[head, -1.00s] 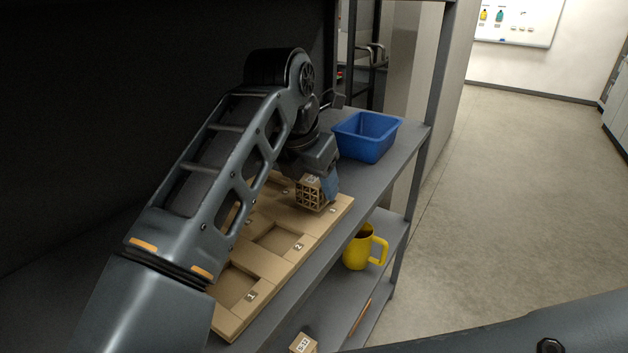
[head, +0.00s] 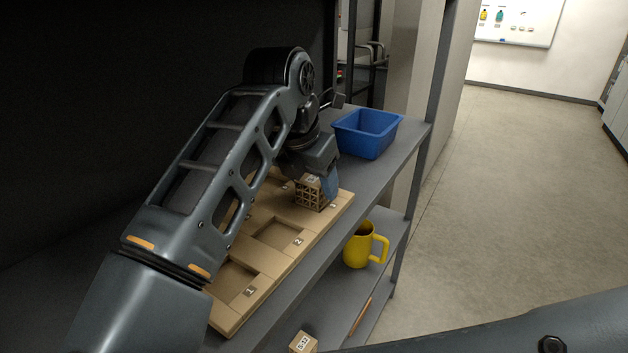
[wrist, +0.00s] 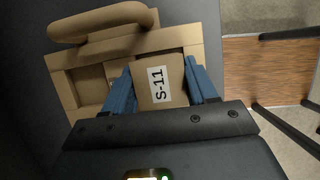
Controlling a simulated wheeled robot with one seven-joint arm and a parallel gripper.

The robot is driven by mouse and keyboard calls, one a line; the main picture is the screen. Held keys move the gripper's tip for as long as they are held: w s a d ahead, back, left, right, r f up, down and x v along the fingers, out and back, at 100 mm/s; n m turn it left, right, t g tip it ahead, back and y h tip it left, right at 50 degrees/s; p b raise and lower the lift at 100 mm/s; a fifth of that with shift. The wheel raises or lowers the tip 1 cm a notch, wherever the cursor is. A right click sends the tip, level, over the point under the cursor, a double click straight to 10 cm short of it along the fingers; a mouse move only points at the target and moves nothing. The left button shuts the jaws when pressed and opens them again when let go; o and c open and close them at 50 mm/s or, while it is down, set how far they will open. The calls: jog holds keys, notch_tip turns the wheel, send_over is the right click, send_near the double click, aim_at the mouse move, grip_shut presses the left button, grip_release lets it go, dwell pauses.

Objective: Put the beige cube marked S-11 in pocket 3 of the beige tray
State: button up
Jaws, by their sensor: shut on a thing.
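The beige cube marked S-11 (head: 309,194) has lattice sides and sits between the fingers of my gripper (head: 323,186). In the wrist view its S-11 label (wrist: 158,84) faces the camera, with a blue finger on either side, and my gripper (wrist: 160,88) is shut on it. The beige tray (head: 275,262) lies on the shelf with numbered pockets. The cube is at pocket 3, by the tray's far end, and looks upright. I cannot tell how far its base is inside the pocket. Pockets 1 and 2 look empty. My arm covers part of the tray.
A blue bin (head: 367,134) stands on the shelf beyond the tray. On the lower shelf are a yellow jug (head: 362,247) and a beige cube marked S-12 or similar (head: 303,343). A shelf post (head: 424,150) rises at the right. A beige rounded handle (wrist: 100,24) shows in the wrist view.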

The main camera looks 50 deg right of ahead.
aim_at(313, 179)
jog(key=shift+f+b, duration=0.35)
jog(key=shift+b, duration=0.05)
dwell(0.6)
jog(key=o, duration=1.3)
jog(key=shift+s+f, duration=0.15)
jog(key=shift+p+v, duration=0.7)
jog(key=shift+v, duration=1.95)
jog(key=shift+d, duration=0.1)
